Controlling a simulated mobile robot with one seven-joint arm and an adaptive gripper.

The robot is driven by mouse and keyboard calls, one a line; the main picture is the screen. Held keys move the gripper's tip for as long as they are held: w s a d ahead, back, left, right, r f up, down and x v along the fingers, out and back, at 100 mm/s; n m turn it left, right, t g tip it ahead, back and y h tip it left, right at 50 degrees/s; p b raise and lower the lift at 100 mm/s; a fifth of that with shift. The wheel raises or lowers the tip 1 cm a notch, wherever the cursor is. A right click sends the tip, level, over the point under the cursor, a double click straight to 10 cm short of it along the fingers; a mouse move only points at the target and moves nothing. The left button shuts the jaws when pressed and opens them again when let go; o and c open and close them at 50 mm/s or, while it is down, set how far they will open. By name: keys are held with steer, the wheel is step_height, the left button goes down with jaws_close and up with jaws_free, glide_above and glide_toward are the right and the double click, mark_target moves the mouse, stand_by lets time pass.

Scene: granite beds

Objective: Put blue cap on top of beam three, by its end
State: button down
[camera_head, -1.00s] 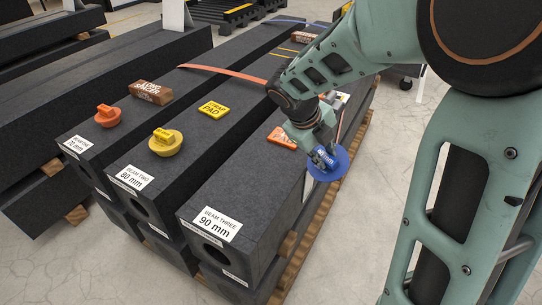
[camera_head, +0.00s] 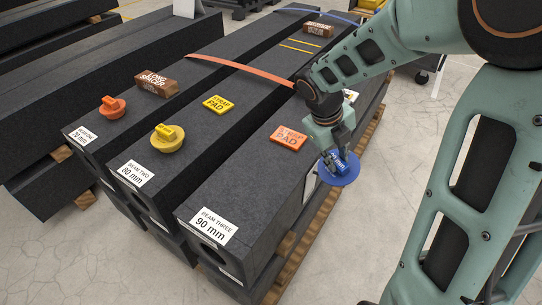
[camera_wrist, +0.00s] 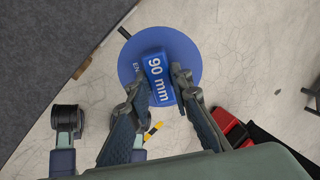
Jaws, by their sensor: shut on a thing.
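The blue cap (camera_head: 340,172) is a round disc with a raised block grip marked 90 mm; it also shows in the wrist view (camera_wrist: 189,52). My gripper (camera_head: 335,160) is shut on the block, and its fingers (camera_wrist: 160,83) stand on either side of it. The cap hangs in the air to the right of beam three (camera_head: 243,190), beyond its long right edge. Beam three's near end bears a label (camera_head: 213,225) reading BEAM THREE 90 mm and has a hole in its face. Its top by that end is bare.
An orange strap pad (camera_head: 288,137) lies farther back on beam three. Beam two (camera_head: 172,172) carries a yellow cap (camera_head: 167,138) and a yellow strap pad (camera_head: 218,104). Beam one carries an orange cap (camera_head: 110,108) and a brown long spacer (camera_head: 157,83). Open floor lies right of the stack.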

mark_target(335, 185)
steer(key=shift+s+d+f+m+p, duration=0.1)
steer(key=shift+s+m+p, duration=0.3)
steer(key=shift+s+p, duration=0.35)
steer(key=shift+s+d+g+p, duration=0.1)
steer(key=shift+s+g+p, duration=0.2)
steer(key=shift+p, duration=0.2)
steer(key=s+m+p, duration=0.1)
steer(key=s, duration=0.1)
steer(key=s+a+m+p, duration=0.1)
steer(key=p, duration=0.1)
steer(key=s+m+g+y+p, duration=0.1)
steer(key=s+p, duration=0.1)
steer(key=shift+s+a+f, duration=0.3)
steer(key=shift+s, duration=0.05)
steer(key=s+a+r+m+y+p, duration=0.1)
steer(key=s+a+r+m+p, duration=0.35)
steer(key=a+r+p, duration=0.45)
steer(key=s+a+r+m+y+p, duration=0.2)
steer(key=s+a+r+m+p, duration=0.25)
steer(key=a+p, duration=0.5)
steer(key=shift+g, duration=0.3)
steer(key=shift+w+a+f, duration=0.45)
steer(key=shift+w+f, duration=1.7)
steer(key=shift+w, duration=0.2)
steer(key=shift+w+a+f, duration=0.5)
steer(key=shift+w+f, duration=1.6)
steer(key=shift+w, duration=0.2)
steer(key=shift+w+a+f, duration=0.45)
steer(key=shift+w+f, duration=1.7)
steer(key=shift+w, duration=0.2)
